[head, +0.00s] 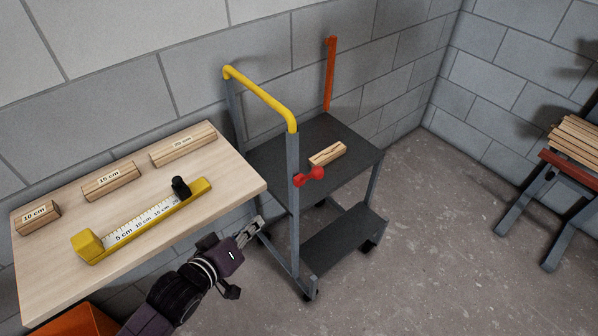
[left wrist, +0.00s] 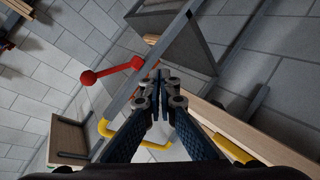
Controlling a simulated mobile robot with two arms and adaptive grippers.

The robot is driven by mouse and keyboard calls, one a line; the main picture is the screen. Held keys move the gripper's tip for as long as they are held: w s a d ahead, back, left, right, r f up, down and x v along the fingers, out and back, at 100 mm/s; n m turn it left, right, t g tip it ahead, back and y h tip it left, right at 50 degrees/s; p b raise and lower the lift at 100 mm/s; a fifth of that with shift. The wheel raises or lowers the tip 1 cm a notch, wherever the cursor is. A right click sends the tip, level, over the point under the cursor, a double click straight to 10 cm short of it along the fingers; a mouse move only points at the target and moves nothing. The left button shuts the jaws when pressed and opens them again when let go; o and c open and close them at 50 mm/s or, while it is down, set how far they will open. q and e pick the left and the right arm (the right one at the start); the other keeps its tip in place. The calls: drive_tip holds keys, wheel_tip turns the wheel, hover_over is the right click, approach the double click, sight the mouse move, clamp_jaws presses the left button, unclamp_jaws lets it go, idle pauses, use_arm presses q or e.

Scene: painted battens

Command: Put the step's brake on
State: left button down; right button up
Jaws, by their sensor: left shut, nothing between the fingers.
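The step (head: 345,220) is a grey wheeled stand with dark treads and a yellow handrail (head: 262,97). I take this lever to be the brake. It also shows in the left wrist view (left wrist: 112,71), left of my fingertips. My left gripper (head: 250,230) is shut and empty, left of the post and lower in the picture than the lever. In the left wrist view its fingertips (left wrist: 160,84) are together, apart from the lever. My right gripper is out of view.
A wooden table (head: 160,215) at left holds a yellow measuring gauge (head: 140,222) and several labelled wood blocks (head: 183,144). A wood piece (head: 327,154) lies on the step's upper tread. An orange post (head: 330,75) stands behind. Floor (head: 430,240) at right is clear before a rack (head: 570,150).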

sight(309, 178)
use_arm(q)
drive_tip(key=w+r+n+t+h, duration=0.3)
drive_tip(key=w+r+h, duration=0.15)
drive_tip(key=r, duration=0.25)
drive_tip(key=w+d+h+p, duration=0.1)
drive_tip(key=w+d+p, duration=0.2)
drive_tip(key=w+d, duration=0.3)
drive_tip(key=d, duration=0.3)
drive_tip(key=shift+d+r+n, duration=0.3)
drive_tip(key=shift+d, duration=0.1)
drive_tip(key=shift+s, duration=0.1)
drive_tip(key=shift+s+d+f+m, duration=0.15)
drive_tip(key=shift+d+m, duration=0.05)
drive_tip(key=shift+m, duration=0.2)
